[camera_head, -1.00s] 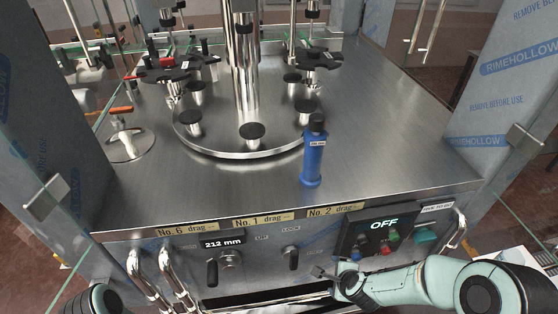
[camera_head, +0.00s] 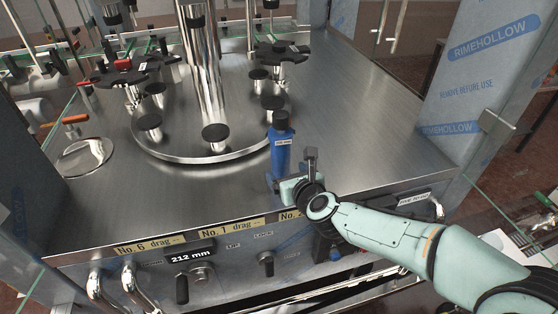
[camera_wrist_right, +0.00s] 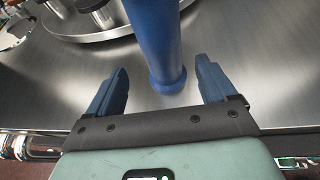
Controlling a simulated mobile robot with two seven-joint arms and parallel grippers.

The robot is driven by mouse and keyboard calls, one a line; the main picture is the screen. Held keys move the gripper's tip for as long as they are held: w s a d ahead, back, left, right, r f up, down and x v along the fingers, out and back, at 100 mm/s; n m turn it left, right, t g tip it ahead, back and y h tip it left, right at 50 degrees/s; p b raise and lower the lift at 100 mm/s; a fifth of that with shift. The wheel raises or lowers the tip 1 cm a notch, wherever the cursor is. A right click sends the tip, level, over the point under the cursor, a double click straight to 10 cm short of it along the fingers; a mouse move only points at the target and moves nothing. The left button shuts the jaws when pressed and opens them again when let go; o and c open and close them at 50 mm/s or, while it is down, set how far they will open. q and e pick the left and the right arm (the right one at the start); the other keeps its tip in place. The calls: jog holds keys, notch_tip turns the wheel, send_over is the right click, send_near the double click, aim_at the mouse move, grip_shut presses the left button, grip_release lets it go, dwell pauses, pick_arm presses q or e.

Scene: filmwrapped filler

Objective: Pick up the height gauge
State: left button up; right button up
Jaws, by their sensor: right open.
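The height gauge looks to be the upright blue cylinder (camera_head: 281,152) with a black cap and a small white label. It stands on the steel top near its front edge. My right gripper (camera_head: 292,174) is low at the front right of it in the head view. In the right wrist view, the blue cylinder (camera_wrist_right: 158,40) rises between and just beyond the two open blue fingers (camera_wrist_right: 161,82), with gaps on both sides. Its top is cut off there. My left gripper is not in view.
A round steel turntable (camera_head: 185,155) with black-capped posts and a central column stands behind and left of the cylinder. The front panel has knobs, handles (camera_head: 110,292) and a 212 mm display (camera_head: 191,256). The steel top to the right is clear.

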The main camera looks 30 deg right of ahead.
aim_at(284, 166)
jog(key=x, duration=0.7)
jog(key=shift+d+r, duration=0.2)
jog(key=shift+r, duration=0.05)
jog(key=shift+s, duration=0.1)
jog(key=c, duration=1.4)
jog(key=shift+r, duration=0.15)
jog(key=shift+c, duration=0.4)
jog(key=shift+r, duration=0.1)
